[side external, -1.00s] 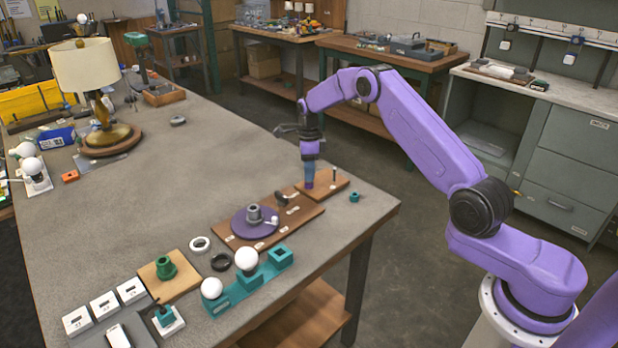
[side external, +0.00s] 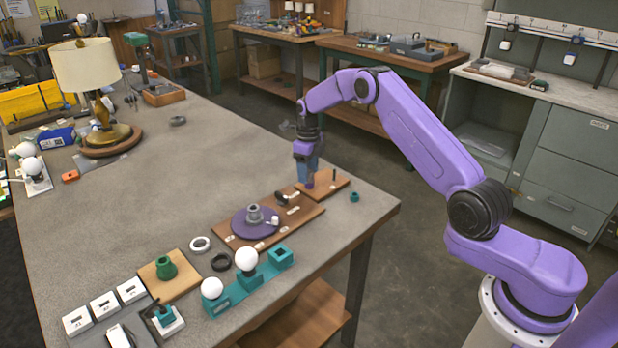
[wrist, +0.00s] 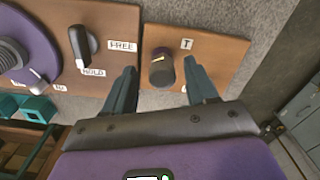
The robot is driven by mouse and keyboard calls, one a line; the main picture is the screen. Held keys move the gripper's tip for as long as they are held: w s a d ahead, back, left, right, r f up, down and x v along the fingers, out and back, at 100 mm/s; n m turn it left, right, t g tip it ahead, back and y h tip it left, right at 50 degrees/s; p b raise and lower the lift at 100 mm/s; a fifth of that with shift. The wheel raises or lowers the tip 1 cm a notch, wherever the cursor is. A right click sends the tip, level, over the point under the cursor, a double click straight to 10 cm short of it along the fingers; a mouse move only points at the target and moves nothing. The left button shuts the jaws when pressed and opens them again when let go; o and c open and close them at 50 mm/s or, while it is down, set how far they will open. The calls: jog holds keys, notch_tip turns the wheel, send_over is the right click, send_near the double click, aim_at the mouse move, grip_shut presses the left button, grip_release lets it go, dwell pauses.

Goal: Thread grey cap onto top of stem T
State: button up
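A small wooden board (wrist: 212,50) carries a label "T". My gripper (wrist: 160,82) is open, with one finger on each side of the cylinder and visible gaps. In the side view my gripper (side external: 308,174) points down over the left part of the board (side external: 338,181), its fingertips close to a purplish piece (side external: 310,184). I cannot tell how far the cap is threaded.
A thin dark post (side external: 333,177) stands on the same board. Beside it lies a larger board (side external: 299,214) with a purple disc (side external: 240,225) and a black FREE/HOLD lever (wrist: 83,45). A small teal part (side external: 354,197) sits near the table edge.

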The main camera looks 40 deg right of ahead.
jog(key=shift+d+r, duration=0.1)
jog(key=shift+d, duration=0.05)
notch_tip(320, 180, up, 17)
jog(key=s+a+r+n, duration=0.3)
jog(key=s+a+n, duration=0.2)
jog(key=a+n, duration=0.6)
jog(key=s+a+n, duration=0.5)
jog(key=s+n, duration=0.6)
jog(key=s, duration=0.3)
jog(key=s+a+n, duration=0.4)
jog(key=s+n, duration=0.7)
jog(key=s, duration=0.2)
jog(key=s+d+f+n, duration=0.2)
jog(key=s+n, duration=0.4)
jog(key=s, duration=0.1)
jog(key=s+d+f+n, duration=0.2)
jog(key=s+d+n, duration=0.1)
jog(key=s+n, duration=0.2)
jog(key=s, duration=0.2)
jog(key=shift+s+d+f+n, duration=0.25)
jog(key=shift+s+d+n, duration=0.1)
jog(key=shift+s+n, duration=0.05)
